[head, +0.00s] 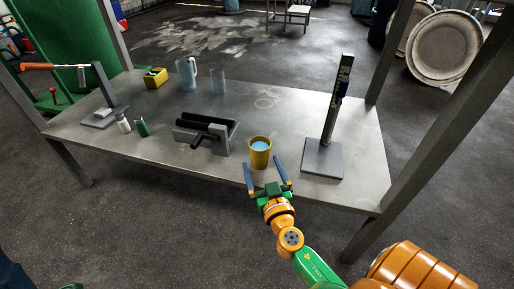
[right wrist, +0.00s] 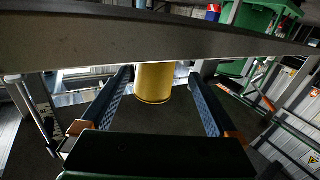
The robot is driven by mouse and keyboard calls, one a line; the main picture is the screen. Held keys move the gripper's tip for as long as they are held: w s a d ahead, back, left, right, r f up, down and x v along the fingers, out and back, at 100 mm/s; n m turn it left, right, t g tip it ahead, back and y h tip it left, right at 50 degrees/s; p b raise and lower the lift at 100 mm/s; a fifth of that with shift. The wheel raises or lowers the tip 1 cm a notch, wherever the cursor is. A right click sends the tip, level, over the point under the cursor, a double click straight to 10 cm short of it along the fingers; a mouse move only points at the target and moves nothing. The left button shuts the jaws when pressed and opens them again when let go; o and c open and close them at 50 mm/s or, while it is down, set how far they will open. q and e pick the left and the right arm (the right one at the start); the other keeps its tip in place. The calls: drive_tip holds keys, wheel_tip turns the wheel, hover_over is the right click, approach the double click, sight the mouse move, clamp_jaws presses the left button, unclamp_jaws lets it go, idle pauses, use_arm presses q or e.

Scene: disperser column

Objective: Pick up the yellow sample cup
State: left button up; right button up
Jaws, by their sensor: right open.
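The yellow sample cup (head: 260,155) stands upright on the grey metal table (head: 285,108) near its front edge. Pale blue content shows at its open top. My right gripper (head: 262,164) is open, with its two blue fingers pointing at the cup from the front side. In the right wrist view, the cup (right wrist: 154,84) appears between the far ends of the spread fingers of my right gripper (right wrist: 160,76). I cannot tell whether either finger touches it. My left gripper is not in view.
A stand with an upright post (head: 323,158) is right of the cup. A grey roller device (head: 186,135) is to its left. Table posts flank the workspace.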

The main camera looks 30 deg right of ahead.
sight(262, 161)
drive_tip(key=x, duration=0.4)
drive_tip(key=shift+w+d, duration=0.2)
drive_tip(key=shift+d, duration=0.25)
clamp_jaws()
